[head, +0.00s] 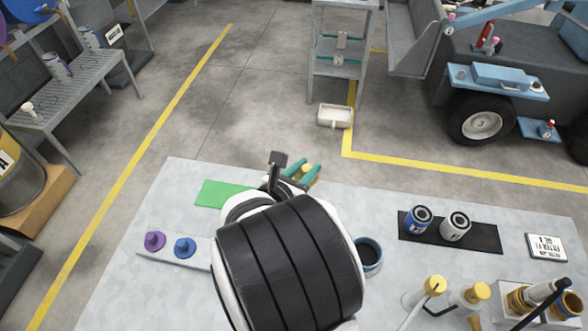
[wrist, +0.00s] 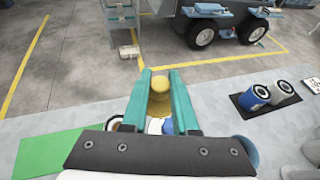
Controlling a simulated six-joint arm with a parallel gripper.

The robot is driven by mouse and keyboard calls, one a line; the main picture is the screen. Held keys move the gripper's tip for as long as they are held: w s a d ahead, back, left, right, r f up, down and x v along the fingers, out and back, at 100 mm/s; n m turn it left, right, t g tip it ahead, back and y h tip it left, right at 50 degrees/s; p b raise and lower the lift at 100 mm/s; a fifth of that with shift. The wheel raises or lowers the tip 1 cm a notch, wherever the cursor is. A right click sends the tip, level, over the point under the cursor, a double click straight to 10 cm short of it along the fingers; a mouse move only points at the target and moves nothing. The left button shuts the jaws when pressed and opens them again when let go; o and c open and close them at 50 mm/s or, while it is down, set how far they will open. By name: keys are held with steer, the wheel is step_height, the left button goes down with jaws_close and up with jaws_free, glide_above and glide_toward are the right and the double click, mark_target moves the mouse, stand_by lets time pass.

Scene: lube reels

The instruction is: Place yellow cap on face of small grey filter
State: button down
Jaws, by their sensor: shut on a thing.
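My gripper (head: 306,172) is shut on a yellow cap (wrist: 160,98), which sits between the teal fingers (wrist: 160,80) in the wrist view. The cap is held above the far edge of the table in the head view. The small grey filter (head: 456,226) stands on a black mat to the right of my gripper, well apart from the cap. It also shows at the right in the wrist view (wrist: 285,88). Something white and blue beneath the cap in the wrist view is mostly hidden by the fingers.
A blue filter (head: 416,220) stands left of the grey one on the black mat (head: 485,238). Purple (head: 154,241) and blue (head: 184,247) caps lie at the left. The green mat (head: 222,194) is bare.

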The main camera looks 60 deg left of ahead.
steer(key=s+a+f, duration=0.2)
steer(key=a, duration=0.1)
steer(key=s+a+f, duration=0.2)
steer(key=f, duration=0.4)
steer(key=shift+s+a, duration=0.1)
steer(key=shift+a, duration=0.1)
steer(key=shift+f, duration=0.15)
steer(key=c, duration=0.7)
jaws_free()
